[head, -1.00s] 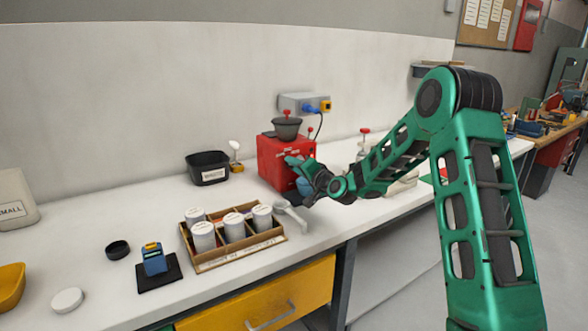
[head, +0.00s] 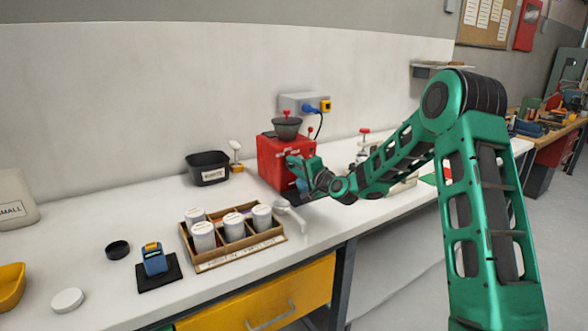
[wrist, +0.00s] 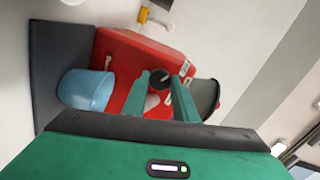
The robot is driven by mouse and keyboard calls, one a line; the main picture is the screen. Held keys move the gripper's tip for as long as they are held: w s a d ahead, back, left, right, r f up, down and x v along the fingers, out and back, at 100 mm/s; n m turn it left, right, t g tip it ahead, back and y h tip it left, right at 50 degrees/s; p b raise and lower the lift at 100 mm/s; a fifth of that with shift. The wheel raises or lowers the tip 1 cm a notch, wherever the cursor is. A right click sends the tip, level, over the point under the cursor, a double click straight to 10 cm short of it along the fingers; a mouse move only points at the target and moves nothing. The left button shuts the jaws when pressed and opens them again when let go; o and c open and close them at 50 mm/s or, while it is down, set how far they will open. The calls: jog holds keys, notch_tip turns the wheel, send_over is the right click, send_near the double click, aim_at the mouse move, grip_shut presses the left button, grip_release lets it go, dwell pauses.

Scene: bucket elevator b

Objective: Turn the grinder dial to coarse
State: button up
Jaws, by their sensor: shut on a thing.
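The red grinder (head: 273,160) stands at the back of the bench, with a dark hopper (head: 286,128) on top. In the wrist view the grinder (wrist: 120,62) lies sideways, and its round black dial (wrist: 158,78) sits between my gripper's fingertips. My gripper (wrist: 161,80) is shut on the dial; in the head view my gripper (head: 296,163) is at the grinder's front and hides the dial. The dial's setting is too small to read. A blue cup (wrist: 86,90) is at the grinder's front, below the dial.
A wooden tray (head: 228,258) with several white-lidded jars stands in front of the grinder. A black bin (head: 208,169) is to the left. A blue device (head: 153,259) sits on a dark pad.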

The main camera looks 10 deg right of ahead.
jog(key=shift+d+f, duration=0.2)
jog(key=shift+d, duration=0.1)
jog(key=o, duration=1)
jog(key=shift+o, duration=0.3)
jog(key=shift+a, duration=0.1)
jog(key=shift+r, duration=0.1)
jog(key=v, duration=1)
jog(key=shift+s, duration=0.3)
